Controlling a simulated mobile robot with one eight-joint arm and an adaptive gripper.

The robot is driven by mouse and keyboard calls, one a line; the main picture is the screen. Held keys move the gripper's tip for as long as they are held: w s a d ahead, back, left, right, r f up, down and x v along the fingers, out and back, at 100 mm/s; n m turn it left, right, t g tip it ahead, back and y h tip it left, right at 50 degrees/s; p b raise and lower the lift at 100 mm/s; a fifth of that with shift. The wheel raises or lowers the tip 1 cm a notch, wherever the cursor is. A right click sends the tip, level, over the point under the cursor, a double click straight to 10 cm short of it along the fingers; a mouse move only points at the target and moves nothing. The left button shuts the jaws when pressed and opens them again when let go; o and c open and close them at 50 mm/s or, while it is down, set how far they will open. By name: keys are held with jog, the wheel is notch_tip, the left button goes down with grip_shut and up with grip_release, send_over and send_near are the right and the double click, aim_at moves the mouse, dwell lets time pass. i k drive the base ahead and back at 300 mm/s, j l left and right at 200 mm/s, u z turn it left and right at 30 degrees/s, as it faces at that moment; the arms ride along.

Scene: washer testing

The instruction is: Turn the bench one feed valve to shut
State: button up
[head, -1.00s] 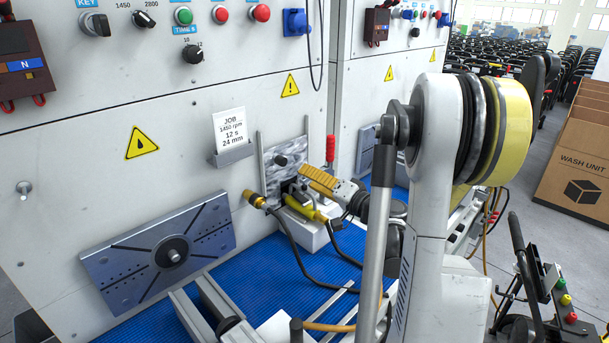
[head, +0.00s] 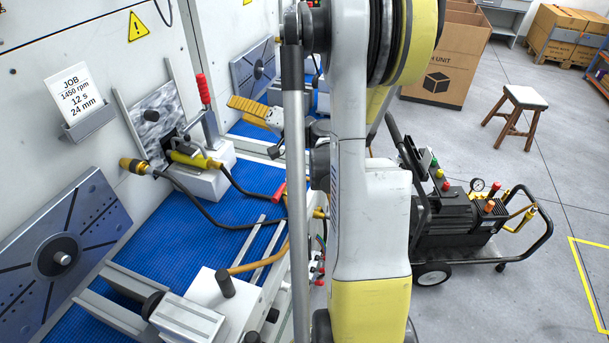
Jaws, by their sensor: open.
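My gripper (head: 240,111) is open and empty, with ribbed yellow fingers. It hangs over the bench, to the right of the red-handled clamp in the picture. A small red handle (head: 279,192) shows at the bench's right edge, close to the orange hose and partly behind my arm. It may be the feed valve, but I cannot tell which way it is turned. My gripper is above it in the picture and apart from it. My arm hides part of the bench edge and the hoses there.
The near bench has a blue mat (head: 215,214), a slotted plate (head: 100,240), a white fixture block (head: 205,181) with a red-handled clamp (head: 204,90), and rails in front. A wheeled pump cart (head: 455,222) stands right of my arm. A stool (head: 522,97) and open floor lie beyond.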

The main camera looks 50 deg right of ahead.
aim_at(275, 198)
jog(key=z, duration=1.2)
